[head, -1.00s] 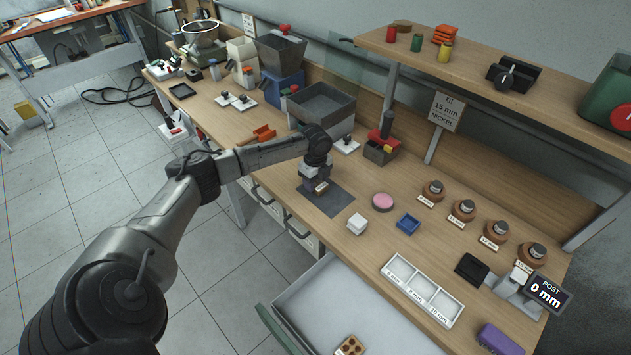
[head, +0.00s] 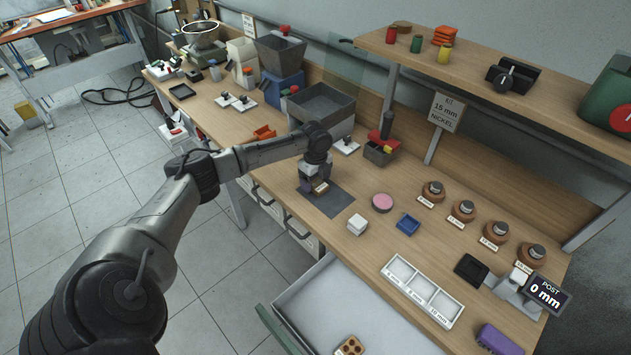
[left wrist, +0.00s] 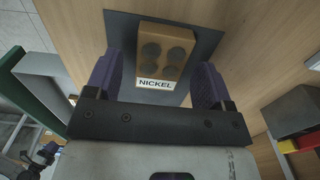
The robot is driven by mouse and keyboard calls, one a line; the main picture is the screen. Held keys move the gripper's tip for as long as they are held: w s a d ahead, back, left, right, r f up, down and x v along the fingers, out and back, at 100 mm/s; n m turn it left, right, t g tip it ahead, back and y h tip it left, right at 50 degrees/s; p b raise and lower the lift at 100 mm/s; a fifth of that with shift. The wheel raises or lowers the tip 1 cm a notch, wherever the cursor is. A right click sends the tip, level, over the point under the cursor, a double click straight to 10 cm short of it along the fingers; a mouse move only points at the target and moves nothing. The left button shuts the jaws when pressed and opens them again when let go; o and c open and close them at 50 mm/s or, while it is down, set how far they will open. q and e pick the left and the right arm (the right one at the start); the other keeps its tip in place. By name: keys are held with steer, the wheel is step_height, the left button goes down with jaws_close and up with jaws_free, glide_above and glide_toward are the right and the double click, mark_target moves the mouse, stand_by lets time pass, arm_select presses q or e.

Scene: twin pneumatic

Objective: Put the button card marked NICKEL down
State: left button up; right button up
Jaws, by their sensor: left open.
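The button card marked NICKEL (left wrist: 163,55) is a tan card with several dark round buttons and a white label. It lies on the dark grey mat (left wrist: 205,40), which also shows in the head view (head: 334,203). My left gripper (left wrist: 158,75) is open, with one purple finger on each side of the card and a gap to both. In the head view my left gripper (head: 317,188) is over the mat, and only a small part of the card (head: 321,187) shows below it. My right gripper is not in view.
A white stack (head: 357,224), a pink disc (head: 382,202) and a blue tray (head: 408,224) are right of the mat. A white three-compartment tray (head: 423,290) lies farther right. An open drawer (head: 375,325) juts out in front. Grey bins stand behind.

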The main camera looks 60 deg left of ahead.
mark_target(316, 183)
arm_select(q)
step_height(316, 183, up, 11)
steer(key=p, duration=0.1)
steer(key=shift+p, duration=0.35)
stand_by(0.4)
